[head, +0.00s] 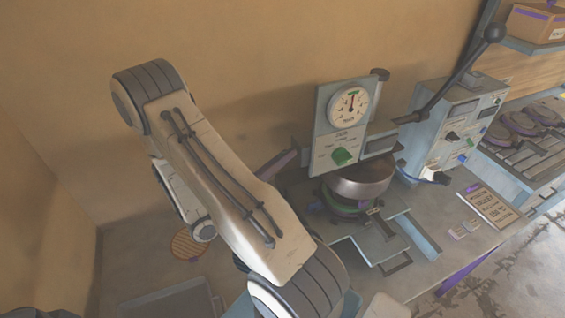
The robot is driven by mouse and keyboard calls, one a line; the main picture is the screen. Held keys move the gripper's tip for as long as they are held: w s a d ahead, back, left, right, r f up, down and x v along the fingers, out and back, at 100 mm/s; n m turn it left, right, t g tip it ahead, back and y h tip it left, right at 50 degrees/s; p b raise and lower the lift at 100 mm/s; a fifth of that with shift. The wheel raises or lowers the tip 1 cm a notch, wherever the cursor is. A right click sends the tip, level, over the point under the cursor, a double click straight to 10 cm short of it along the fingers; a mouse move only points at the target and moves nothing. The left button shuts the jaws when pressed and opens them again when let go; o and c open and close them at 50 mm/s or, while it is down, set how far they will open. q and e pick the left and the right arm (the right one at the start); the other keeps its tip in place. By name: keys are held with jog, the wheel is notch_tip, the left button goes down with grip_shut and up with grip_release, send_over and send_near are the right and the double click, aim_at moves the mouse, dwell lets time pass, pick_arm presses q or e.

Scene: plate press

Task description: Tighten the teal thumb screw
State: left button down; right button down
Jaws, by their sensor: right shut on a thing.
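The press stands right of centre, with a gauge panel (345,110) that has a green knob (342,157) on its front. Below the panel sits a round steel head (358,180) over a green-rimmed base. My right arm crosses the middle of the view, bent at a high elbow. My left gripper is out of view.
A long lever (450,85) with a ball end rises to the right from the press. A blue-grey control box (450,130) stands behind it, and a rack (530,150) of round plates at far right. A round wooden mat (190,244) lies left of my arm. The front right bench has some free room.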

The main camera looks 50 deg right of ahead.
jog(key=m+g, duration=0.1)
jog(key=m+g+b, duration=0.1)
jog(key=m, duration=0.3)
jog(key=shift+f+g, duration=0.3)
jog(key=shift+g, duration=0.1)
jog(key=shift+w+d+m+g+y+b, duration=0.1)
jog(key=shift+m+g+y+b, duration=0.45)
jog(key=shift+m, duration=0.9)
jog(key=shift+w+m+g+y+b, duration=0.15)
jog(key=shift+m+g+b, duration=0.15)
jog(key=shift+m+g, duration=0.85)
jog(key=shift+m+t, duration=0.3)
jog(key=shift+m, duration=0.2)
jog(key=shift+c, duration=1.8)
grip_release()
jog(key=shift+r, duration=0.1)
